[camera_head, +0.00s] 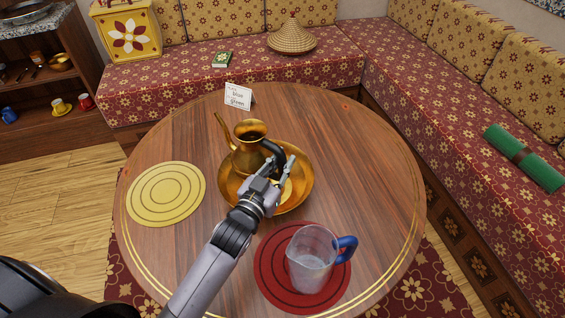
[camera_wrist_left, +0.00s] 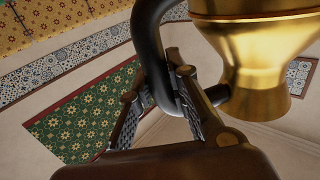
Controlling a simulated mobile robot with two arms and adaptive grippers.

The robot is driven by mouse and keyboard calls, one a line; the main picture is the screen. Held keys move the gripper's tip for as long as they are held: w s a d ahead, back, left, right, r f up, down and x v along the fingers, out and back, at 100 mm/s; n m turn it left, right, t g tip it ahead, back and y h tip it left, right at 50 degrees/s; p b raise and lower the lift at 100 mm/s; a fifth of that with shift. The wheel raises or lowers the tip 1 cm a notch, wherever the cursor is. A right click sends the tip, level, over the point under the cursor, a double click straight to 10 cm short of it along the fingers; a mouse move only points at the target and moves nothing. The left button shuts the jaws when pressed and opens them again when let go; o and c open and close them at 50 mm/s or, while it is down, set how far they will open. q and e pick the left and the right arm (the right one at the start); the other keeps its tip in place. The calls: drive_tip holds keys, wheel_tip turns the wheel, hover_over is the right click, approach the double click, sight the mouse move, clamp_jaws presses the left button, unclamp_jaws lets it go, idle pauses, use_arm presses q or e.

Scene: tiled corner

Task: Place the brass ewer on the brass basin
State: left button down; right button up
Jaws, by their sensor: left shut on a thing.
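The brass ewer (camera_head: 247,160) has a long thin spout pointing to the far left and a dark curved handle (camera_head: 273,150). It is over the far left part of the brass basin (camera_head: 305,183); I cannot tell whether its base touches the basin. My left gripper (camera_head: 281,169) is shut on the ewer's handle and hides part of the basin's middle. In the left wrist view, the fingers (camera_wrist_left: 165,98) close on the dark handle, with the ewer's brass body (camera_wrist_left: 262,50) beside them. My right gripper is not in view.
On the round wooden table (camera_head: 350,150) are a yellow round mat (camera_head: 166,193), a small written card (camera_head: 238,97) and a red round mat (camera_head: 270,270). A clear pitcher with a blue handle (camera_head: 312,262) stands on the red mat. The table's right side is clear.

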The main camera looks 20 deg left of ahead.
use_arm(q)
drive_tip(key=shift+r, duration=0.1)
drive_tip(key=c, duration=1.9)
unclamp_jaws()
drive_tip(key=o, duration=0.4)
drive_tip(key=s+p, duration=0.1)
drive_tip(key=s, duration=0.3)
drive_tip(key=s+a+p, duration=0.1)
drive_tip(key=s, duration=0.3)
drive_tip(key=s+p, duration=0.1)
drive_tip(key=s, duration=0.3)
drive_tip(key=shift+a, duration=0.4)
